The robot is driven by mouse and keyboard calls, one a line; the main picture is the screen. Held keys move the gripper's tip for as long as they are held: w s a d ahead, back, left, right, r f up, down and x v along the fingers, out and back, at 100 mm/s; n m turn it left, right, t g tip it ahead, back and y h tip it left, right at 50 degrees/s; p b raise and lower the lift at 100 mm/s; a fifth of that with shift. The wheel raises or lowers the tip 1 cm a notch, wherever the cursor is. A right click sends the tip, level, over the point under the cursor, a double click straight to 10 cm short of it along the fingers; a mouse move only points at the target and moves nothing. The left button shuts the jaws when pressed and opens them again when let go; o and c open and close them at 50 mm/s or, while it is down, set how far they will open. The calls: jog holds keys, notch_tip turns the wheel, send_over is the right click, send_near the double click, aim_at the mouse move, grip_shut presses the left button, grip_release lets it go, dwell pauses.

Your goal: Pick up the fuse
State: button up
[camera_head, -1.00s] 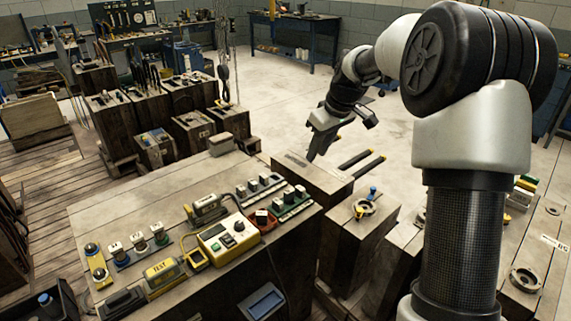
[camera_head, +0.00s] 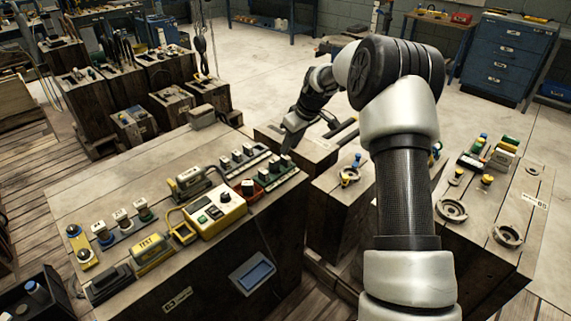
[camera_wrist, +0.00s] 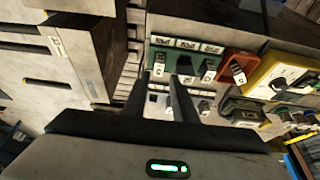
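Several small fuse-like pieces with light tops stand in two green-and-white strips on the wooden bench (camera_head: 110,175): a back strip (camera_head: 237,157) and a front strip (camera_head: 276,170). I cannot tell which one the task means. Another such piece sits in a red holder (camera_head: 249,188), also in the wrist view (camera_wrist: 236,62). My gripper (camera_head: 288,148) is above the right end of the strips. In the wrist view my gripper (camera_wrist: 160,78) has its two dark fingers apart with nothing clearly held, reaching over the strip pieces (camera_wrist: 184,66).
A yellow-and-white control box (camera_head: 215,212) stands beside the red holder. A yellow tester marked TEST (camera_head: 150,248) and several white-topped pieces (camera_head: 122,219) lie further left. A separate wooden block (camera_head: 340,195) with a ring fitting stands right of the bench.

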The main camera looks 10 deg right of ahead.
aim_at(286, 157)
jog(key=x, duration=0.2)
jog(key=b+x, duration=0.1)
jog(key=x, duration=0.2)
jog(key=shift+d+f, duration=0.2)
grip_shut()
notch_tip(286, 157, up, 6)
jog(key=p, duration=0.7)
jog(key=shift+f, duration=0.2)
jog(key=shift+f+b, duration=1.5)
jog(key=shift+f, duration=1.15)
